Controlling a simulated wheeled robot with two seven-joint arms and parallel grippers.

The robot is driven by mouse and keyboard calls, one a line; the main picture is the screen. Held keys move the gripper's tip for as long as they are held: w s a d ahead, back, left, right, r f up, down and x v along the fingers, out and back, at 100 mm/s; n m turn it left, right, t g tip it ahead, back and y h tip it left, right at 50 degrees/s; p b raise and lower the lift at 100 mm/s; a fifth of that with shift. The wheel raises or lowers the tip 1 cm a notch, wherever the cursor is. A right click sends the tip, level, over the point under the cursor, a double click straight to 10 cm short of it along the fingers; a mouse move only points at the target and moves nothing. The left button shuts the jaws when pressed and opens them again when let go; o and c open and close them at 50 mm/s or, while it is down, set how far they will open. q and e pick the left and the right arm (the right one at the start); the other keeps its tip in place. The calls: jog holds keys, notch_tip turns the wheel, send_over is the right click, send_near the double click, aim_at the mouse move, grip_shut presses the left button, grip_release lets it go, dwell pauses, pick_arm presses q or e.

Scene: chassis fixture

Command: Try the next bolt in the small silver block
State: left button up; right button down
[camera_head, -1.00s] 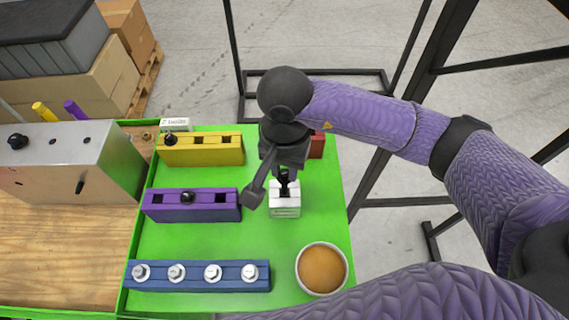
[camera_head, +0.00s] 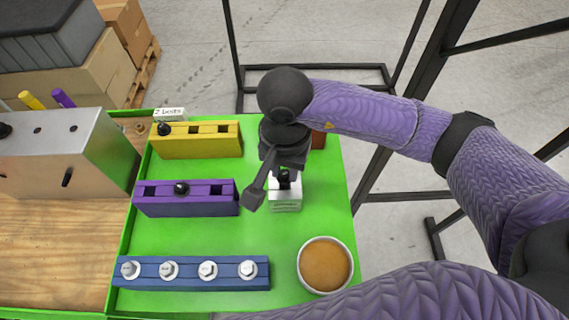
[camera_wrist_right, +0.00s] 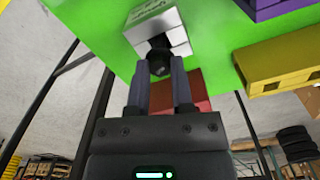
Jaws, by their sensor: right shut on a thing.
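The small silver block (camera_head: 285,203) stands on the green board, right of the purple block, with a white top. It also shows in the right wrist view (camera_wrist_right: 150,22). My right gripper (camera_head: 287,173) is directly above it, pointing down. In the right wrist view, its fingers (camera_wrist_right: 161,80) are shut on a black bolt (camera_wrist_right: 160,60). The bolt's lower end meets the block's top; how deep it sits is hidden. My left gripper is not in view.
A purple block (camera_head: 187,206) and a yellow block (camera_head: 200,148) each hold a black bolt. A blue block (camera_head: 190,282) in front carries several silver bolts. A bowl (camera_head: 325,266) stands at the front right. A red block (camera_head: 318,138) is partly hidden behind my gripper.

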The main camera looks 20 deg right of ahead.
jog(key=shift+f+b, duration=0.55)
jog(key=shift+f, duration=0.15)
jog(key=shift+c, duration=2.1)
grip_release()
jog(key=shift+r, duration=0.15)
notch_tip(320, 180, up, 6)
jog(key=p, duration=0.4)
